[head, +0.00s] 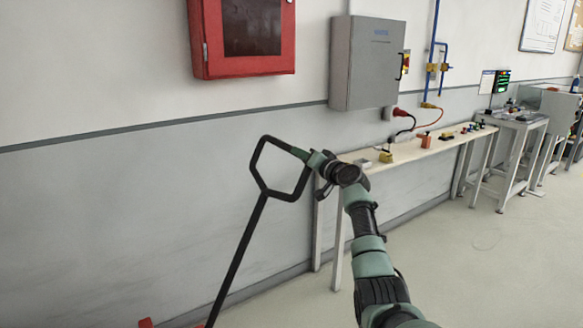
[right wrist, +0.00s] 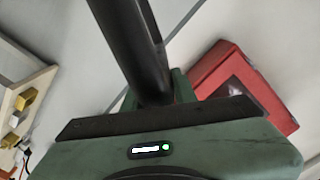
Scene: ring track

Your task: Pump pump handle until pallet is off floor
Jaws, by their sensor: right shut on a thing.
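The pump handle (head: 258,212) is a black bar with an angular loop at its top. It leans, its shaft running down and left out of the head view. My right gripper (head: 303,154) is shut on the upper right side of the loop. In the right wrist view the black handle bar (right wrist: 135,50) passes between the jaws. Small red parts (head: 145,323) show at the bottom edge; I cannot tell what they belong to. The pallet and the foot of the handle are out of view. My left gripper is not in view.
A red wall cabinet (head: 243,62) and a grey electrical box (head: 355,62) hang on the wall behind. A narrow bench (head: 425,147) with small parts stands along the wall, close behind my right gripper. The floor (head: 470,250) at right is clear.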

